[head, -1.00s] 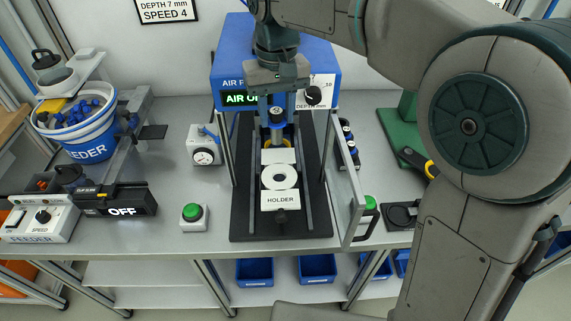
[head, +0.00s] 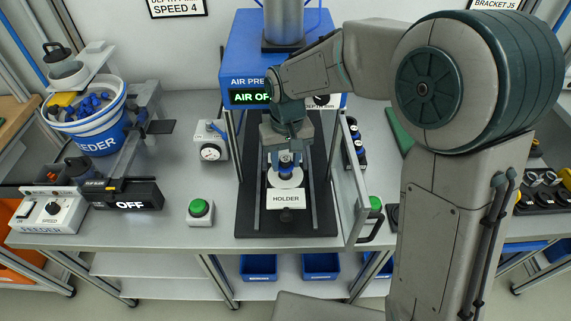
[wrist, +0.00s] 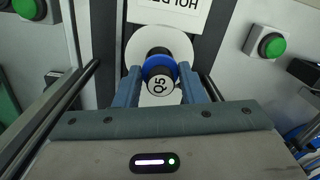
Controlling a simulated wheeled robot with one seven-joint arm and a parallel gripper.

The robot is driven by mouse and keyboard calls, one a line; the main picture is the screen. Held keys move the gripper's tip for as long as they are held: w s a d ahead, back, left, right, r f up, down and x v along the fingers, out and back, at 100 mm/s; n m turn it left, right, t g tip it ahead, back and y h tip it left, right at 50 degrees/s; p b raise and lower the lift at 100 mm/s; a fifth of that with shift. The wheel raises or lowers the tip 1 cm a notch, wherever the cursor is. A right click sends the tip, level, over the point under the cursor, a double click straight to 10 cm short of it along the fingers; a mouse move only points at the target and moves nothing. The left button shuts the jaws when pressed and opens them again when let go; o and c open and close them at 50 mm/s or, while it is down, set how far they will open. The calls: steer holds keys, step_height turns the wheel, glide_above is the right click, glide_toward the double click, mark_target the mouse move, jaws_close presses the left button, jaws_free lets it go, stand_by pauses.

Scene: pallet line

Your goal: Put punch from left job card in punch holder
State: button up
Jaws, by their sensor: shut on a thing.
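My gripper (head: 285,167) is over the front of the press and points down at the punch holder (head: 286,199), a block labelled HOLDER with a pale round disc. In the wrist view my gripper (wrist: 160,74) is shut on a punch (wrist: 160,86) with a blue collar and a marked white end. The punch stands over the middle of the disc (wrist: 137,45); I cannot tell whether its lower end is in the hole. A card on the wall at the top left (head: 177,9) reads SPEED 4; its upper part is cut off.
The press (head: 237,72) stands behind, with an open guard door (head: 356,190) right of the holder. More tools (head: 541,179) stand at the far right.

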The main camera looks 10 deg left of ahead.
steer(key=shift+f, duration=1.35)
steer(key=shift+f, duration=0.1)
steer(key=o, duration=1.2)
steer(key=shift+w+r, duration=0.1)
steer(key=shift+r, duration=0.35)
step_height(320, 180, up, 11)
steer(key=shift+w+r+b, duration=0.15)
steer(key=shift+r+b, duration=0.05)
steer(key=shift+b, duration=0.3)
